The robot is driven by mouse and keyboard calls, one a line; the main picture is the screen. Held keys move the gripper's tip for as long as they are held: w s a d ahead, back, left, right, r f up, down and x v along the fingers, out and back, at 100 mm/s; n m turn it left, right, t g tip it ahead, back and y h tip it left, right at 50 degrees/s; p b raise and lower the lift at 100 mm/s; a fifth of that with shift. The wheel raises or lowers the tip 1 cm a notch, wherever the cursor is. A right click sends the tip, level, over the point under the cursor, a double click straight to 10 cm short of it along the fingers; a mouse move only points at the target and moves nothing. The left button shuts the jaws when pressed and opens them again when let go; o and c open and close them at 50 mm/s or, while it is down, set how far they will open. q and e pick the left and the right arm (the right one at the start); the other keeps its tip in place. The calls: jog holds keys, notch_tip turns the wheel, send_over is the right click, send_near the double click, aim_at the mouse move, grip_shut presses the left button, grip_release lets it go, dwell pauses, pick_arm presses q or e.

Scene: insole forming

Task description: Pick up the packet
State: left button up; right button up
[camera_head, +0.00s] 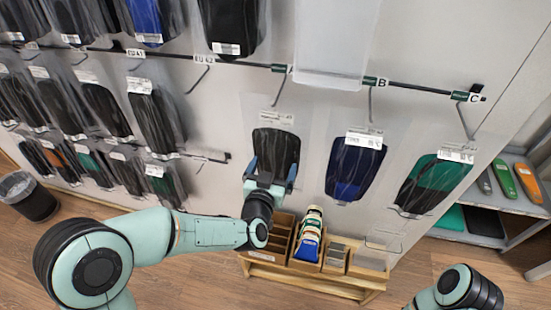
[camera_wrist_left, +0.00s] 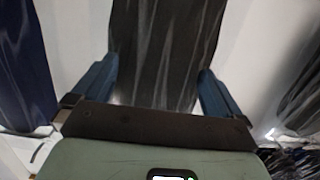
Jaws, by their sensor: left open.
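A clear packet with a black insole (camera_head: 276,150) hangs on a wall hook under a white label, in the middle of the head view. My left gripper (camera_head: 271,172) is at the packet's lower end, with its blue fingers open, one on each side. In the left wrist view the dark packet (camera_wrist_left: 163,50) runs between the two spread fingers (camera_wrist_left: 158,78), with pale gaps beside it. I cannot tell whether either finger touches it. The palm hides the packet's bottom end. My right gripper is out of view.
A blue packet (camera_head: 353,170) and a green-and-black packet (camera_head: 434,182) hang to the right. More packets hang at left and above. A wooden organiser (camera_head: 335,278) stands below my gripper. A grey shelf (camera_head: 515,205) is at far right, a black bin (camera_head: 28,200) at far left.

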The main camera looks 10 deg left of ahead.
pick_arm(q)
jog(key=c, duration=0.9)
jog(key=shift+r, duration=0.1)
